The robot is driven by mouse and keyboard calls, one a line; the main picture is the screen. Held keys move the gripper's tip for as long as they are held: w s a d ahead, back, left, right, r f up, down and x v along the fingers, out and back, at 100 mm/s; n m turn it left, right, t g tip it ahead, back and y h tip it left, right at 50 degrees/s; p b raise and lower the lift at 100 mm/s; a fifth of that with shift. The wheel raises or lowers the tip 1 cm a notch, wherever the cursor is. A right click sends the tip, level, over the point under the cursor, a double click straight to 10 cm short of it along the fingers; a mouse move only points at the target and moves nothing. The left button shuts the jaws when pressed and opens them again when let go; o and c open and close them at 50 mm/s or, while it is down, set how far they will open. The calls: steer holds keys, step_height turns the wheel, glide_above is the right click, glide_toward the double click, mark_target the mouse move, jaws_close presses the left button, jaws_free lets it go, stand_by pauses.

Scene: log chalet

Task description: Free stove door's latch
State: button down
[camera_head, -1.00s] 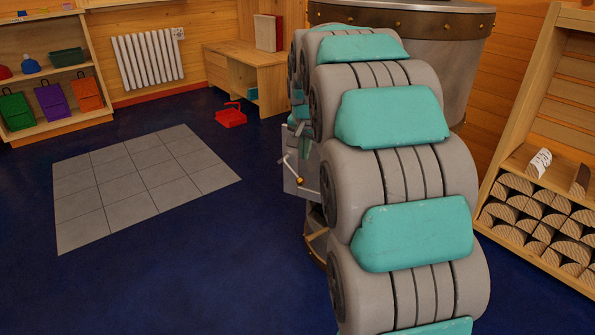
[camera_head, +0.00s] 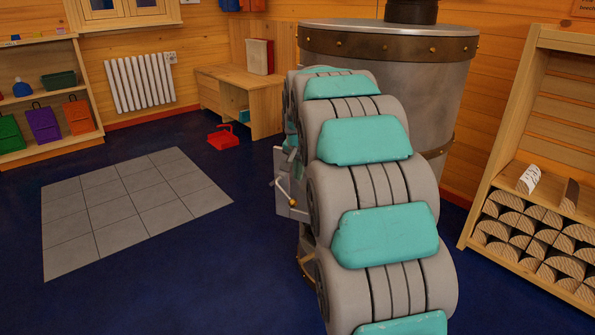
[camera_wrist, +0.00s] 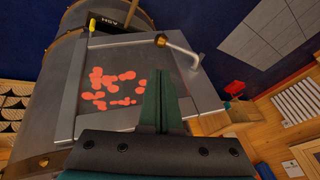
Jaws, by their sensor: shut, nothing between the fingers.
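The stove (camera_head: 400,85) is a big grey metal drum with riveted brass bands, partly hidden behind my arm. Its door (camera_wrist: 110,60) fills the middle of the wrist view, a grey frame around a dark pane with glowing red patches. The latch (camera_wrist: 183,50) is a bent pale metal rod with a brass knob (camera_wrist: 161,40) near the door's edge. It also shows left of my arm in the head view (camera_head: 284,191). My gripper (camera_wrist: 160,88), with dark green fingers, is shut and empty in front of the pane, apart from the latch in the picture. My arm hides it in the head view.
A firewood rack (camera_head: 535,215) stands to the right of the stove. A wooden bench (camera_head: 240,95), a red pan (camera_head: 228,138) and a radiator (camera_head: 140,82) are behind to the left. Grey floor tiles (camera_head: 135,205) and open blue floor lie left of my arm.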

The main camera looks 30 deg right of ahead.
glide_toward(288, 197)
step_height(288, 197, down, 2)
steer(key=d, duration=0.3)
steer(key=w+f, duration=0.1)
steer(key=w+a+f, duration=0.1)
steer(key=f, duration=0.1)
steer(key=shift+w+a, duration=0.1)
steer(key=shift+w+a+f, duration=0.15)
steer(key=shift+w+f, duration=0.05)
steer(key=shift+w, duration=0.05)
steer(key=shift+f+t+y+b, duration=0.3)
steer(key=shift+t+y+b, duration=0.1)
steer(key=shift+t, duration=0.3)
step_height(288, 197, down, 2)
steer(key=t+y+b, duration=0.1)
steer(key=m+t+b, duration=0.1)
steer(key=b, duration=0.1)
steer(key=shift+w+a+y, duration=0.15)
steer(key=shift+a+y, duration=0.05)
steer(key=shift+y, duration=0.2)
steer(key=t+b, duration=0.1)
steer(key=b, duration=0.1)
steer(key=w+f+t+y+b, duration=0.1)
steer(key=t+b, duration=0.1)
steer(key=shift+a+m+y+b, duration=0.25)
steer(key=shift+m+y+b, duration=0.05)
steer(key=shift+m, duration=0.1)
steer(key=shift+w+a+f, duration=0.1)
steer(key=shift+a+f, duration=0.05)
steer(key=shift+f, duration=0.05)
